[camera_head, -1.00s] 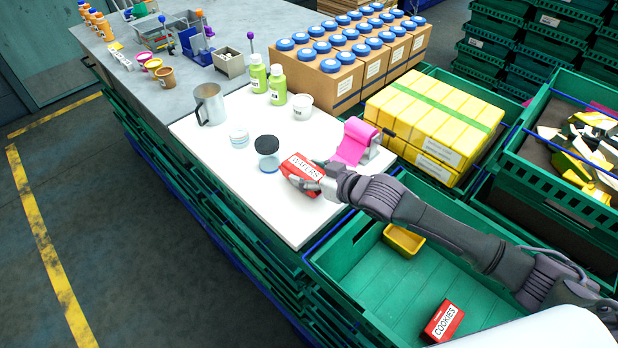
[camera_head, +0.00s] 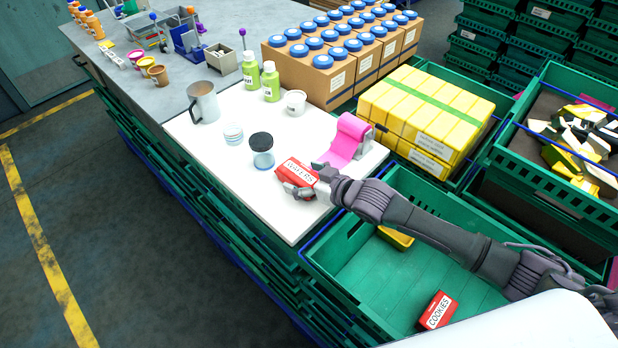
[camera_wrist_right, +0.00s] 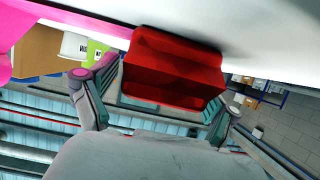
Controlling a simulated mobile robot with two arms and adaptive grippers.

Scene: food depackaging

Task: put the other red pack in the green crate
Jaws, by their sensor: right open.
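The red WAFERS pack (camera_head: 297,170) lies on the white table top (camera_head: 216,152), near its right front side. My right gripper (camera_head: 308,182) is at the pack with its fingers open on either side of it. In the right wrist view the red pack (camera_wrist_right: 172,68) sits between the spread fingers; whether they touch it I cannot tell. The green crate (camera_head: 372,272) stands right of the table, under my right arm. A red COOKIES pack (camera_head: 437,309) lies inside it on the floor. My left gripper is not in view.
Much of the crate floor is bare.

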